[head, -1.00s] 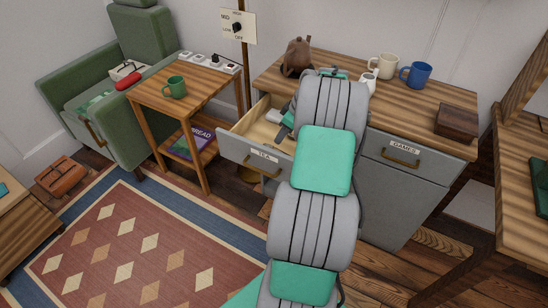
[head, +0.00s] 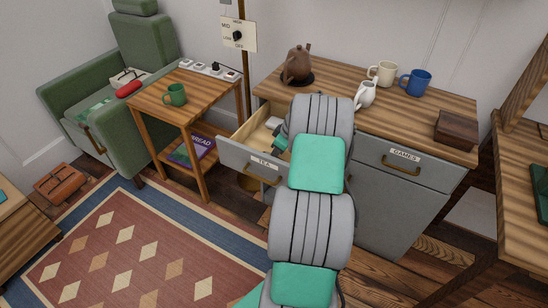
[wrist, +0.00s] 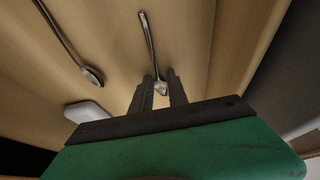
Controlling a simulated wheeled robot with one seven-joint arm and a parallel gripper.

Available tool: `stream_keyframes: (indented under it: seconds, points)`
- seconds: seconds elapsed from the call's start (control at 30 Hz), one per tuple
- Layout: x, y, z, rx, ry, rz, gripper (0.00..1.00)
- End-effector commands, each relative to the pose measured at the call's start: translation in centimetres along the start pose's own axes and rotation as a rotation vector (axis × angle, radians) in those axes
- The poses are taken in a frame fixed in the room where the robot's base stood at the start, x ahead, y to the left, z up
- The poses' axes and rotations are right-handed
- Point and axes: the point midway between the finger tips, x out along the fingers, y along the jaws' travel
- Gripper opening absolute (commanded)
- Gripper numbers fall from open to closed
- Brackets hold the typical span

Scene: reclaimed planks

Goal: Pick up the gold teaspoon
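The drawer labelled TEA (head: 264,164) is pulled open, and my arm reaches down into it. In the wrist view two spoons lie on its wooden floor. A slim small spoon (wrist: 148,36) has its bowl between my fingertips; a larger-bowled spoon (wrist: 68,42) lies to the left. Both look greyish in this light, so I cannot tell by colour which is gold. My gripper (wrist: 161,76) is open, its two dark fingers on either side of the small spoon's bowl. I cannot tell whether they touch it. My arm hides the gripper's tips and the spoons in the head view.
A white block (wrist: 88,110) lies in the drawer left of the fingers. Drawer walls stand close around the gripper. On the cabinet top are a brown teapot (head: 298,65), white jug (head: 365,95), cream mug (head: 383,72), blue mug (head: 416,81) and dark box (head: 457,127).

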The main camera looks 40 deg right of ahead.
Motion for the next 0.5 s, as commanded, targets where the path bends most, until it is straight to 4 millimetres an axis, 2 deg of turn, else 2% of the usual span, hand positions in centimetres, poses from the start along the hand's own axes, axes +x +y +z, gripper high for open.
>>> stream_keyframes:
  seconds: [0.03,0.2,0.5]
  points:
    - [-0.01,0.00,0.00,0.000,0.000,0.000,0.13]
    - [0.00,-0.01,0.01,0.000,0.000,0.000,0.00]
    - [0.05,-0.05,0.05,0.001,-0.001,-0.001,0.00]
